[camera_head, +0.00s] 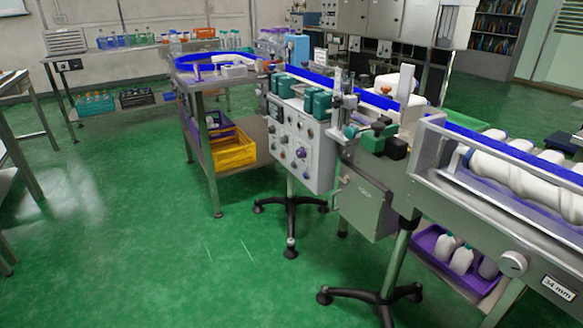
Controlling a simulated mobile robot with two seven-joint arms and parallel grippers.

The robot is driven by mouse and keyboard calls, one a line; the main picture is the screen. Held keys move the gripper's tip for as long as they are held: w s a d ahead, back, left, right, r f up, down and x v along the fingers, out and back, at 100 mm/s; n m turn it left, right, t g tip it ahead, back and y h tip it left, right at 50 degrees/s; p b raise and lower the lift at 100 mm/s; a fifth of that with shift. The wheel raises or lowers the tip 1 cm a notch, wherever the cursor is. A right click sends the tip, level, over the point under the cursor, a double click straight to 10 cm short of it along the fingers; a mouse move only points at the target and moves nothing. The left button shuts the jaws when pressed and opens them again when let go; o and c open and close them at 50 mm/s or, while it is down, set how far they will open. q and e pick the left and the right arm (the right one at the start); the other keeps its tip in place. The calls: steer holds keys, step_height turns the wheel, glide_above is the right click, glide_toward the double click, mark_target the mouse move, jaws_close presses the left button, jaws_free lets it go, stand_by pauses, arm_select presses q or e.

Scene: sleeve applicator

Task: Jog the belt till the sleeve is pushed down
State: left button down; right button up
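A blue conveyor belt (345,87) runs from the back left, past a machine in the middle, to the right. A grey control box (299,147) with several knobs and buttons stands on a black-footed stand in front of the belt. Green and metal machine parts (372,138) sit beside the belt to the right of the box. I cannot make out the sleeve or tell how far down it sits. Neither of my grippers is in view.
A table (205,90) carries the belt's curved end, with a yellow crate (233,151) below. Green floor (150,230) is clear at front left.

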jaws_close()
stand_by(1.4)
